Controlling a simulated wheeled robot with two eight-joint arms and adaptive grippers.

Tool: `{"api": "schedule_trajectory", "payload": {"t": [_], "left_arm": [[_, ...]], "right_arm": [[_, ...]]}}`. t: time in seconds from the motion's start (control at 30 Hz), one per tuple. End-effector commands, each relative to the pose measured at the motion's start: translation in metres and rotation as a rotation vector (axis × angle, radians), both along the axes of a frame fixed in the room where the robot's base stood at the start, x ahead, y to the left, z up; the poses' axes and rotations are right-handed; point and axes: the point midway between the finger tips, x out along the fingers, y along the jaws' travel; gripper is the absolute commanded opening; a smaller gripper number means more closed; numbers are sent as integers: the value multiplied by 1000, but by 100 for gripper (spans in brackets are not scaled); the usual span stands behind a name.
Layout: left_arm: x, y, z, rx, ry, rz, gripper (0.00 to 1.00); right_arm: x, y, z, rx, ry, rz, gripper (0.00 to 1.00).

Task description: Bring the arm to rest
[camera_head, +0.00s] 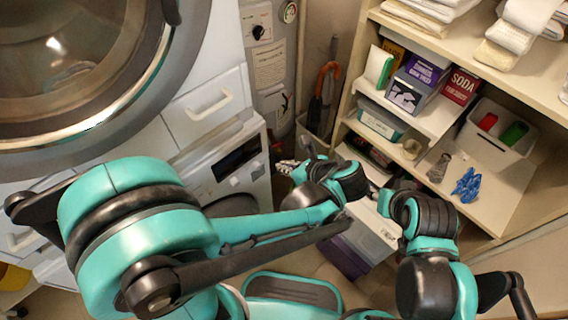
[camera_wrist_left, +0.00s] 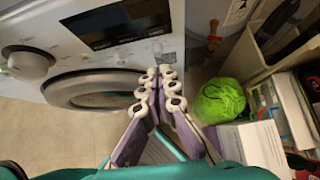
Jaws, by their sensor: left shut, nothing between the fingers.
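My left arm comes in from the left in the head view, bent at a large teal and black joint, and reaches toward the gap between the machines and the shelves. Its gripper (camera_head: 287,167) is small there, near the front of the white washer. In the left wrist view the fingers of the left gripper (camera_wrist_left: 160,73) are shut, tips together, with nothing between them. They are in front of a washer door, apart from the shelf goods. My right arm is bent at the lower right in front of the shelves. I cannot make out its gripper.
A washer (camera_wrist_left: 100,35) stands close ahead of the left gripper. A green bundle (camera_wrist_left: 219,101) lies to its right. The shelf unit (camera_head: 480,215) at the right holds towels (camera_head: 500,50), boxes, a white bin (camera_head: 468,142) and blue clips (camera_head: 466,186).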

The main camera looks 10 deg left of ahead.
Motion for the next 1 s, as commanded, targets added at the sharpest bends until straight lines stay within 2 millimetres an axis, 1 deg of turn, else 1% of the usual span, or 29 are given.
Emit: {"api": "schedule_trajectory", "payload": {"t": [0.3,0.37,0.47,0.57,0.6,0.67,0.7,0.77,0.8,0.9,1.0], "left_arm": [[0,2,0,-11,-4,9,0],[0,8,2,-45,-19,39,0],[-4,25,5,-178,-76,154,0],[-12,48,10,-400,-175,362,0],[-17,57,12,-502,-222,466,0],[-26,68,15,-658,-296,629,0],[-31,75,18,-760,-347,743,0],[-39,83,22,-910,-425,918,0],[-45,88,25,-1007,-475,1036,0],[-55,96,33,-1225,-591,1310,0],[-62,102,41,-1394,-680,1528,0]], "right_arm": [[0,0,0,0,0,0,40],[0,0,0,0,0,0,40],[0,0,0,0,0,0,40],[0,0,0,0,0,0,40],[0,0,0,0,0,0,40],[0,0,0,0,0,0,40],[0,0,0,0,0,0,40],[0,0,0,0,0,0,40],[0,0,0,0,0,0,40],[0,0,0,0,0,0,40],[0,0,0,0,0,0,40]]}}
